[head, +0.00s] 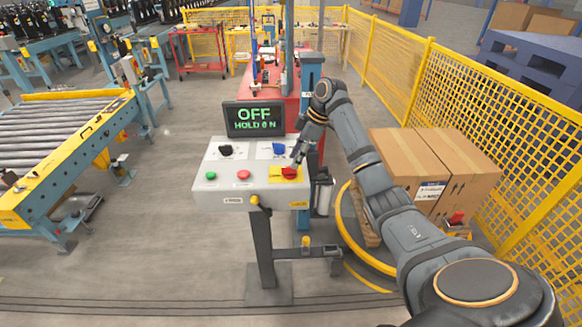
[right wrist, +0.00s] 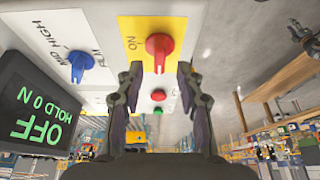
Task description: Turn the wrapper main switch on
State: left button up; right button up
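The main switch is a red rotary knob (head: 289,173) on a yellow plate at the right of the grey control panel (head: 225,199). The display (head: 252,118) reads "OFF" and "HOLD 0 N". My right gripper (head: 297,157) is just above the knob, partly hiding it. The red knob (right wrist: 160,47) shows just beyond the fingertips, beside "ON" lettering. A dark jointed thing (right wrist: 305,40) at the upper right edge may be my left gripper; its state is unclear.
The panel also has a black knob (head: 226,151), a blue knob (head: 278,149), a green button (head: 210,176) and a red button (head: 243,175). Boxes (head: 412,160) stand at the right by yellow fencing (head: 470,85). A roller conveyor (head: 60,130) is at the left.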

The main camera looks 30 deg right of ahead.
aim_at(289, 171)
jog(key=x, duration=0.3)
jog(key=shift+f, duration=0.25)
jog(key=shift+a+f, duration=0.1)
jog(key=shift+w+f, duration=0.1)
jog(key=shift+c, duration=0.4)
pick_arm(q)
jog(key=w, duration=0.1)
jog(key=w+r, duration=0.1)
jog(key=shift+w+t, duration=0.3)
pick_arm(e)
grip_shut()
